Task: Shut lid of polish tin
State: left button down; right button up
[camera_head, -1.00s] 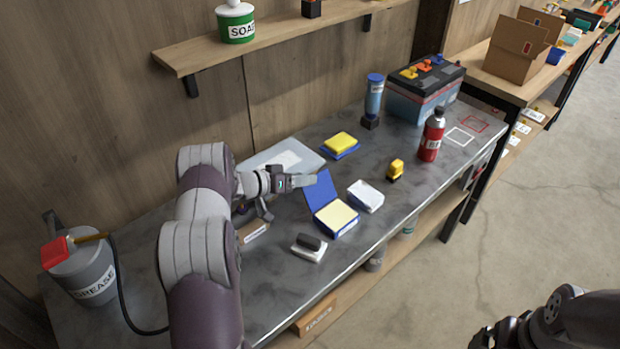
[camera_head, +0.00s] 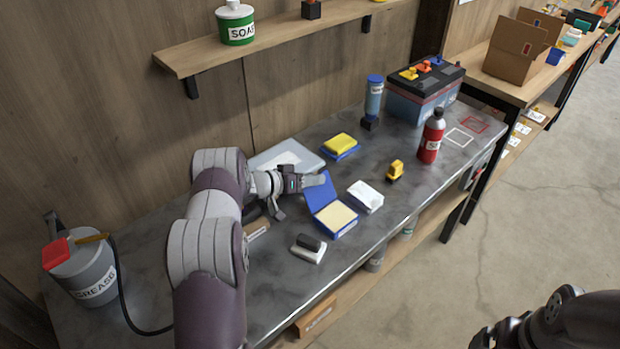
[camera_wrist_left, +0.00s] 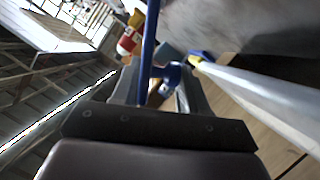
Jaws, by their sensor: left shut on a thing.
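The polish tin (camera_head: 346,230) is an open blue box with a pale yellow inside, on the grey bench in the head view. Its blue lid (camera_head: 321,193) stands tilted up at the tin's left back side. My left gripper (camera_head: 318,180) is at the lid's upper edge, shut on it. In the left wrist view the lid (camera_wrist_left: 150,45) shows edge-on as a thin blue strip between the fingers. My right gripper (camera_head: 492,334) is at the bottom right of the head view, dark and cut off, away from the bench; its jaws cannot be made out.
Near the tin are a white box (camera_head: 365,197), a black-and-white eraser-like block (camera_head: 308,248) and a yellow item (camera_head: 395,171). A yellow sponge-like block (camera_head: 341,143), a red bottle (camera_head: 432,137) and a battery (camera_head: 425,92) stand farther back. A grease bucket (camera_head: 88,275) is at left.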

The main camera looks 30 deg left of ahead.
aim_at(318, 191)
pick_arm(q)
jog(key=shift+s+d+r+m+y+p, duration=0.2)
jog(key=shift+d+r+m+y+p, duration=0.35)
jog(key=shift+m, duration=0.15)
jog(key=shift+s+d+r+m+t+y, duration=0.25)
jog(key=shift+d+m+y, duration=0.15)
jog(key=shift+d+m, duration=0.15)
jog(key=shift+s+d+r+m+t+y, duration=0.2)
jog(key=shift+d+m+y, duration=0.15)
jog(key=shift+d+m, duration=0.15)
jog(key=shift+s+d, duration=0.1)
jog(key=shift+d, duration=0.15)
jog(key=shift+s+d+f, duration=0.1)
jog(key=shift+s+d, duration=0.1)
jog(key=shift+d, duration=0.1)
jog(key=c, duration=0.8)
grip_release()
jog(key=shift+w+d, duration=0.1)
